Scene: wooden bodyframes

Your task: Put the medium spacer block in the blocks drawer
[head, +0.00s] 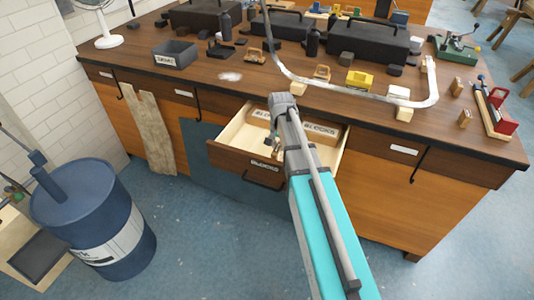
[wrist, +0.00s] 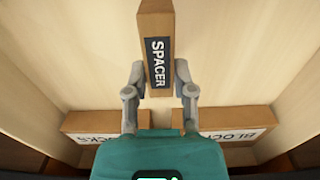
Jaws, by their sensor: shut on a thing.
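The wooden spacer block (wrist: 155,20), with a dark label reading SPACER, is between the fingers of my gripper (wrist: 159,72) in the wrist view. My gripper is shut on it. The blocks drawer (head: 228,158) is pulled open at the front of the bench, with a BLOCKS label on its face. My arm reaches over the drawer and hides part of its inside. The gripper and block are mostly hidden in the head view. The wrist view shows the pale drawer interior (wrist: 60,60) around the block; I cannot tell whether the block touches the floor.
Two wooden pieces labelled BLOCKS, one at left (wrist: 85,123) and one at right (wrist: 235,118), lie inside the drawer. The bench top (head: 205,85) holds a grey bin (head: 175,54), black cases and a bent metal tube (head: 330,95). A blue barrel (head: 90,215) stands left on the floor.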

